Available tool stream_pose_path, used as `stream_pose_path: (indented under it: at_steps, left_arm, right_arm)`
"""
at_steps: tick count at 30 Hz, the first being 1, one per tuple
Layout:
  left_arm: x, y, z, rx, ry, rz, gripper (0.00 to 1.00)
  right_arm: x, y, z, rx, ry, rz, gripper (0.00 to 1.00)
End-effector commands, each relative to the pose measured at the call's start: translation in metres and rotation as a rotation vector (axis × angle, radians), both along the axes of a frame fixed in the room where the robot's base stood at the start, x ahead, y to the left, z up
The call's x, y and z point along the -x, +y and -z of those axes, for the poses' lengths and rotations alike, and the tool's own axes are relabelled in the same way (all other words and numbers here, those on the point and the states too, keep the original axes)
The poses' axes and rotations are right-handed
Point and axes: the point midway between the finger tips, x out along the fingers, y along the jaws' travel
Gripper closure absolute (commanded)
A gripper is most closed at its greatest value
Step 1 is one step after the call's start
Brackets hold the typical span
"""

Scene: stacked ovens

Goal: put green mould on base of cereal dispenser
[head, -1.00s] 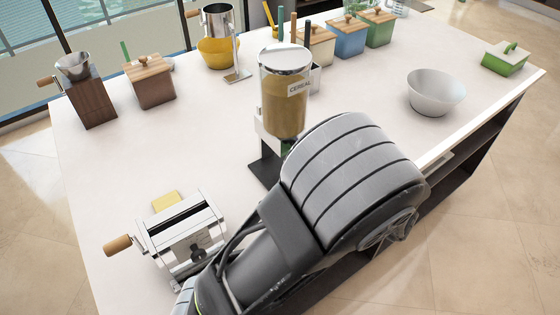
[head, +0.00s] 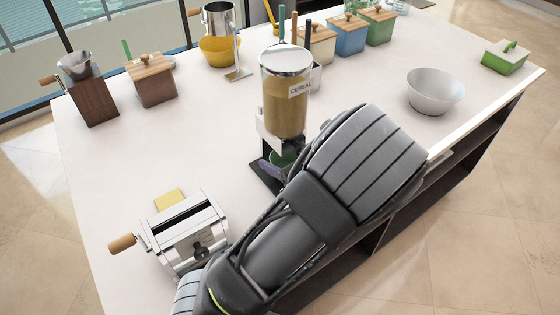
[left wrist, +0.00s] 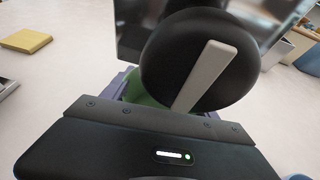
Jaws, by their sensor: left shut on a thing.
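The cereal dispenser (head: 285,100) stands upright on the counter, with a clear container of cereal and a dark base (head: 260,180). The green mould (head: 281,159) shows in part under the container, just above the base. My left gripper (head: 272,169) is shut on it; a purple finger shows beside it and my arm hides the rest. In the left wrist view the dispenser's round black knob with a grey bar (left wrist: 204,75) covers most of the mould (left wrist: 145,92). Contact between mould and base cannot be told. My right gripper is not in view.
A pasta machine (head: 185,235) with a wooden handle stands left of my arm. A white bowl (head: 436,92) and a green box (head: 505,57) are at the right. Wooden, blue and green boxes line the back. The left middle of the counter is clear.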

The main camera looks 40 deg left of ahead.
Motion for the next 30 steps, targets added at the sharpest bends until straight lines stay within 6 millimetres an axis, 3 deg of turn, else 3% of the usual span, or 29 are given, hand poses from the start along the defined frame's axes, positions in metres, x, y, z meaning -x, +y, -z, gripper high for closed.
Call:
stream_pose_path:
  at_steps: [4,16,17,24,30]
  left_arm:
    - [0.000,0.001,0.016,-0.003,0.001,-0.001,0.82]
    - [0.000,0.000,0.021,-0.001,-0.001,0.000,0.82]
    - [0.000,0.000,0.020,-0.001,-0.002,-0.001,0.30]
    - [0.000,0.000,0.019,-0.001,-0.001,0.000,0.11]
    - [0.000,0.000,0.019,-0.001,-0.001,0.000,0.10]
  right_arm:
    - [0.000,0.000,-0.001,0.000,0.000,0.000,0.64]
    - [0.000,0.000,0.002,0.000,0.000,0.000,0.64]
    - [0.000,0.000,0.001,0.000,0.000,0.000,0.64]
    - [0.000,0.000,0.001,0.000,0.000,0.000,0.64]
    - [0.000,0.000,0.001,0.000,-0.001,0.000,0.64]
